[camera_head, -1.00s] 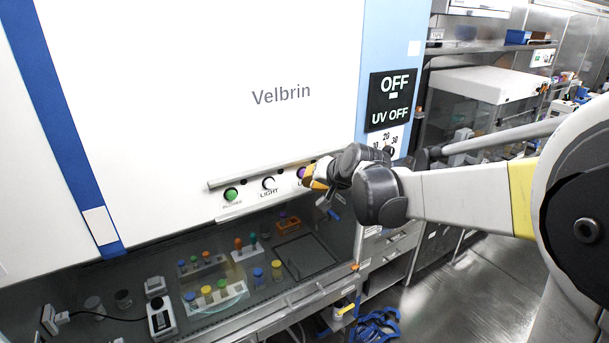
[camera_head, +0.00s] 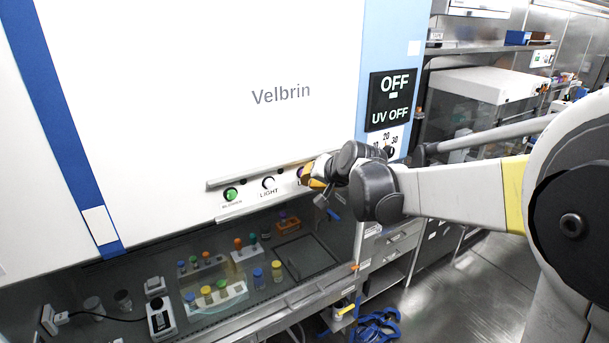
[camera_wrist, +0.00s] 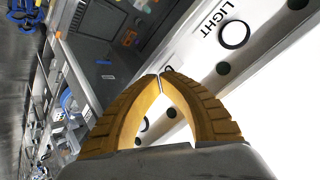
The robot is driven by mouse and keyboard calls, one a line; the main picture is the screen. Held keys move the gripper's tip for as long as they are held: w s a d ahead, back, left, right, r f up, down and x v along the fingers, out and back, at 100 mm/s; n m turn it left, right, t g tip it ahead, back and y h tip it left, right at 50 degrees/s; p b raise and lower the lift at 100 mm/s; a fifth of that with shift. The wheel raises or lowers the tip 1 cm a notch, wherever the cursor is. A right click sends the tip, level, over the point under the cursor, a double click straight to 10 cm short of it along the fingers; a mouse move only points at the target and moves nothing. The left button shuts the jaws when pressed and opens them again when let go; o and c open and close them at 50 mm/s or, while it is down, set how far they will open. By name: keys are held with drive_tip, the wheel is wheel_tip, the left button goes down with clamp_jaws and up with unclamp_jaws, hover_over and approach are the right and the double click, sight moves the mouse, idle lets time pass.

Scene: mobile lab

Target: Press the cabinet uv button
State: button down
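The cabinet (camera_head: 200,90) is a large white cabinet marked "Velbrin" with a control strip (camera_head: 250,188) along its lower front edge. The UV button's place, right of the LIGHT knob (camera_head: 268,183), is mostly covered by my gripper (camera_head: 307,178) in the head view. In the wrist view my gripper (camera_wrist: 160,74) has its yellow fingertips together, with nothing held. The LIGHT knob (camera_wrist: 234,35) shows at upper right there. Whether the fingertips touch the button cannot be told. The display (camera_head: 391,100) reads "OFF" and "UV OFF".
A green button (camera_head: 231,194) sits at the strip's left end. Below is the glazed work area with tube racks (camera_head: 216,297) and several coloured caps. A blue-and-white side panel and a dial (camera_head: 388,150) stand behind my arm. Open floor (camera_head: 450,290) lies at right.

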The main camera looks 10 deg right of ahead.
drive_tip(key=shift+w+a, duration=0.2)
drive_tip(key=shift+w, duration=0.35)
idle(0.4)
drive_tip(key=shift+s, duration=0.15)
idle(0.3)
drive_tip(key=shift+s+d, duration=0.3)
drive_tip(key=shift+s, duration=0.45)
drive_tip(key=s, duration=0.1)
drive_tip(key=s+d, duration=0.1)
drive_tip(key=s, duration=0.2)
drive_tip(key=shift+s+d, duration=0.3)
drive_tip(key=shift+s, duration=0.1)
